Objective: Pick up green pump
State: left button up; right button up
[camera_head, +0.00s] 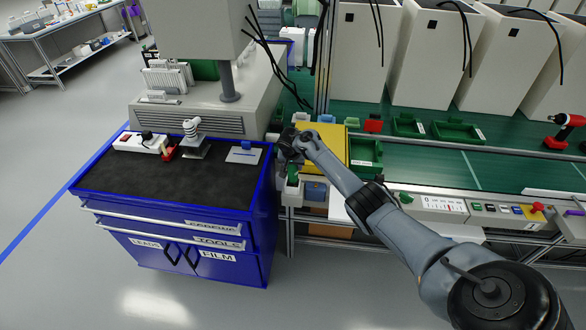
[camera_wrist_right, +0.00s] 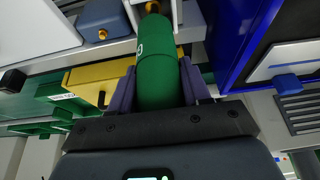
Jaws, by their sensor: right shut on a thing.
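The green pump (camera_wrist_right: 158,72) is a green cylinder with a narrow dark and yellow tip. In the right wrist view it sits between the two purple-grey fingers of my right gripper (camera_wrist_right: 161,88), which is shut on it. In the head view my right gripper (camera_head: 289,158) is at the gap between the blue cabinet and the yellow box, and a bit of the green pump (camera_head: 293,175) shows below it. I cannot tell whether the pump is clear of its support. My left gripper is not in view.
The blue cabinet (camera_head: 188,215) stands to the left, with a dark top carrying small devices. The yellow box (camera_head: 333,143) and green bins (camera_head: 459,133) lie to the right on the green bench. A white bin with a blue item (camera_head: 314,190) is close below the gripper.

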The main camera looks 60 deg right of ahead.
jog(key=shift+r, duration=0.1)
notch_tip(320, 180, up, 4)
jog(key=shift+r+p, duration=0.1)
jog(key=shift+p, duration=0.65)
jog(key=s+d+r+p, duration=0.4)
jog(key=s+r, duration=0.2)
jog(key=s, duration=0.5)
jog(key=shift+r, duration=0.3)
jog(key=o, duration=0.5)
jog(key=c, duration=0.5)
